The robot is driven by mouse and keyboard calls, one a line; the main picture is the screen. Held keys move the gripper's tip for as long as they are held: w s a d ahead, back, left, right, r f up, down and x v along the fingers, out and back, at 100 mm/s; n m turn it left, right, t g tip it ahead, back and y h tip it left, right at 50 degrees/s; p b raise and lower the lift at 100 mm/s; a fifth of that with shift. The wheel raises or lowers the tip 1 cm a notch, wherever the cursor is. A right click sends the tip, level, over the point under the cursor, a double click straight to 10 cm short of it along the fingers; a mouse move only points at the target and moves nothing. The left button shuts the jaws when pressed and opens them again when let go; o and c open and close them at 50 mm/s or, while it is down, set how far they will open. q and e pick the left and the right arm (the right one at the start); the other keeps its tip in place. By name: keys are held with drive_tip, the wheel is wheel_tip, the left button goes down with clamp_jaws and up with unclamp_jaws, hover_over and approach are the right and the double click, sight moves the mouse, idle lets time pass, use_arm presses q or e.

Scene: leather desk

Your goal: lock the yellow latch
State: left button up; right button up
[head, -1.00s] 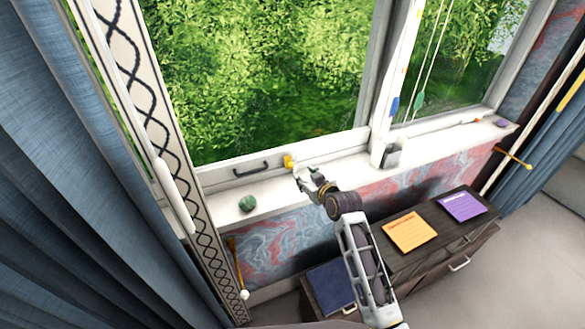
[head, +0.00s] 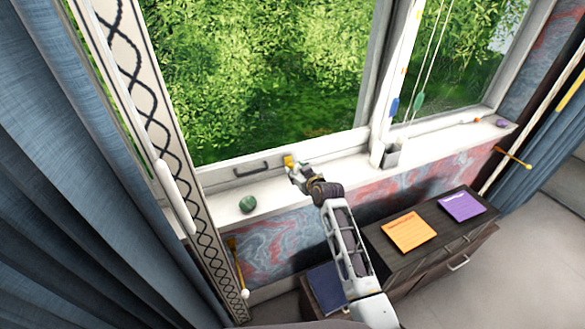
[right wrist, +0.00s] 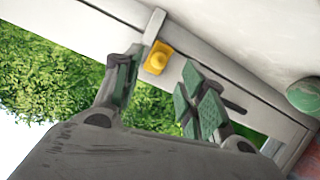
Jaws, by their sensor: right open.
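The yellow latch (head: 289,162) sits on the bottom rail of the white window frame, to the right of the dark handle (head: 252,168). In the right wrist view the latch (right wrist: 158,58) is a small yellow block with a rounded knob, lying between and beyond the fingertips. My right gripper (head: 297,172) is just in front of the latch in the head view and partly overlaps it. In the right wrist view my right gripper (right wrist: 165,88) is open, its green-padded fingers apart with nothing held. I cannot tell whether a finger touches the latch. My left gripper is not in view.
A green round object (head: 247,204) stands on the sill left of my gripper. A dark cabinet (head: 440,243) with orange (head: 408,232) and purple (head: 461,207) notes stands below. A blue curtain (head: 70,200) hangs at left.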

sight(292, 167)
drive_tip(key=shift+x, duration=2.55)
clamp_jaws()
